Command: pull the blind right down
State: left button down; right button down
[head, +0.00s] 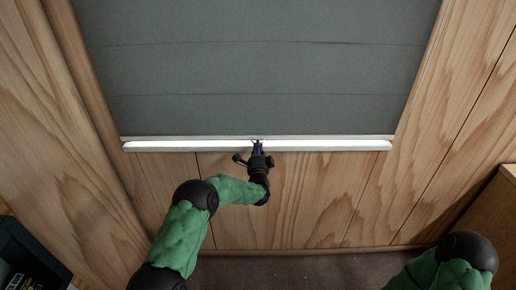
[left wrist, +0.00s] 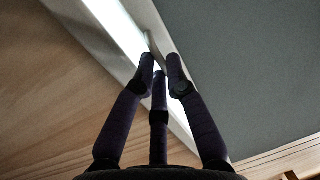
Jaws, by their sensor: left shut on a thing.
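The grey blind (head: 255,70) hangs over most of the upper head view and is drawn down close to the pale sill (head: 330,146). Its thin light bottom bar (head: 190,137) lies just above the brightly lit sill. It also shows at the right of the left wrist view (left wrist: 250,60). My left gripper (head: 257,142) is at the middle of the bottom bar, its fingers shut on a small part there. In the left wrist view its fingertips (left wrist: 161,66) meet beside a small pale tab (left wrist: 153,42). The fingers partly hide what they grip. My right gripper is out of view.
Wood panelling (head: 300,200) surrounds the blind, with a brown floor (head: 310,267) below. A dark box (head: 28,260) stands at the lower left. A wooden cabinet (head: 490,215) stands at the right edge. My right arm shows at the lower right.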

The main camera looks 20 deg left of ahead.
pick_arm(q)
jog(key=c, duration=1.3)
grip_release()
jog(key=shift+f, duration=0.45)
jog(key=shift+o, duration=0.2)
jog(key=shift+r, duration=0.2)
jog(key=v, duration=1.2)
jog(key=shift+f, duration=0.1)
